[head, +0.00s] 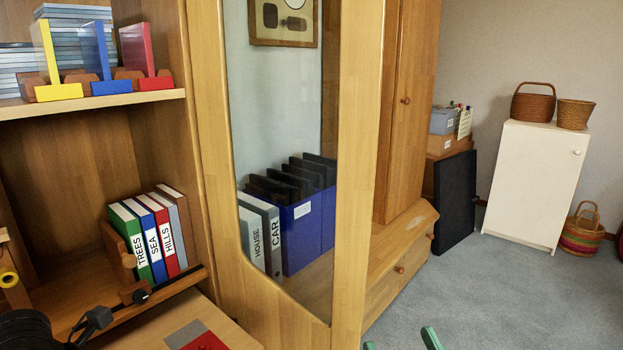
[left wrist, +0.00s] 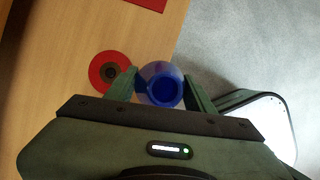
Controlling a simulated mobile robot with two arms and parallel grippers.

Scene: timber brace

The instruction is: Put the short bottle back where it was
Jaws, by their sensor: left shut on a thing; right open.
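A blue bottle (left wrist: 161,84), seen from above, is between the two green fingers of my left gripper (left wrist: 160,88) in the left wrist view. The gripper is shut on it. Its height above the wooden table (left wrist: 60,60) cannot be told; it appears over the table's edge. A red disc with a dark centre (left wrist: 108,66) lies on the table just left of the bottle, partly behind a finger.
In the head view, a tabletop corner (head: 240,341) with grey and red patches is at the bottom. A black jointed object (head: 92,322) is at the lower left. Shelves with binders (head: 160,240) and a glazed cabinet (head: 350,170) stand behind.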

